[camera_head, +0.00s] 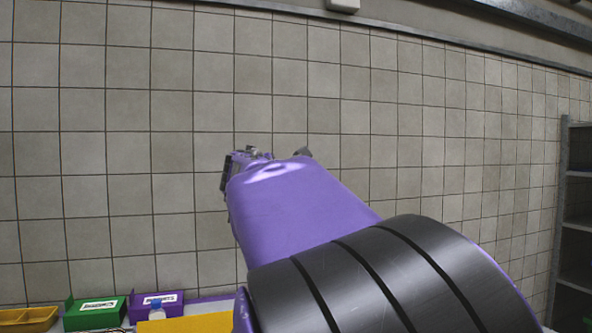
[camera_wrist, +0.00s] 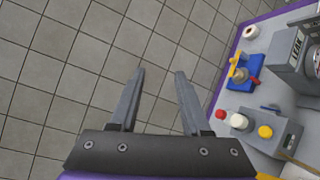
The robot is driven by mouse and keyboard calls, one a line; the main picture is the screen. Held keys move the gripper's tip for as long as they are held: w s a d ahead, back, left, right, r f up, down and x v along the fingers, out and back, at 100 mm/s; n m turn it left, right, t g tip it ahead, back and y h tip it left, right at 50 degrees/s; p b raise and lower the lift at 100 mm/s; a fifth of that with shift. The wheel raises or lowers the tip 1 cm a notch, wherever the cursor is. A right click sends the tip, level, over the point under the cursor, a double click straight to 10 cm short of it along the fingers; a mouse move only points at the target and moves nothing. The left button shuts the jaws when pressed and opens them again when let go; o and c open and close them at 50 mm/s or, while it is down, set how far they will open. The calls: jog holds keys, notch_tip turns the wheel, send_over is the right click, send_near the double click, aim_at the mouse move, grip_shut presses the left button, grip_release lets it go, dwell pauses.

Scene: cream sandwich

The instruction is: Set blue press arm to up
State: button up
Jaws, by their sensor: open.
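In the wrist view, a small blue device (camera_wrist: 248,72) with a yellow lever-like part (camera_wrist: 237,66) stands near the edge of the bench at the upper right. It looks like the blue press, but it is too small to tell how its arm is set. My gripper (camera_wrist: 158,78) is open and empty in the wrist view, over the tiled floor, to the left of the bench and apart from the blue device. In the head view, my arm hides the bench centre, and the press does not show there.
A grey machine (camera_wrist: 292,50) and a grey box with red, white and yellow knobs (camera_wrist: 272,133) stand on the bench (camera_wrist: 238,97). A white roll (camera_wrist: 250,31) lies near its edge. The head view shows a green box (camera_head: 92,316), a purple box (camera_head: 172,302) and a yellow tray (camera_head: 27,318).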

jog(key=shift+s+r, duration=0.1)
jog(key=shift+r, duration=0.65)
notch_tip(320, 180, down, 26)
jog(key=s+d+n+g+h, duration=0.1)
jog(key=s+n+g+h, duration=0.1)
jog(key=g+h, duration=0.4)
jog(key=s+d+f+n+g+h+b, duration=0.1)
jog(key=s+d+f+g+h, duration=0.15)
jog(key=s+f+h, duration=0.4)
jog(key=s+d+f+n+g+h, duration=0.2)
jog(key=s+d+f, duration=0.2)
jog(key=f, duration=0.5)
jog(key=shift+t, duration=0.25)
jog(key=b+x, duration=0.2)
jog(key=x, duration=1.5)
jog(key=shift+s+f, duration=0.1)
grip_shut()
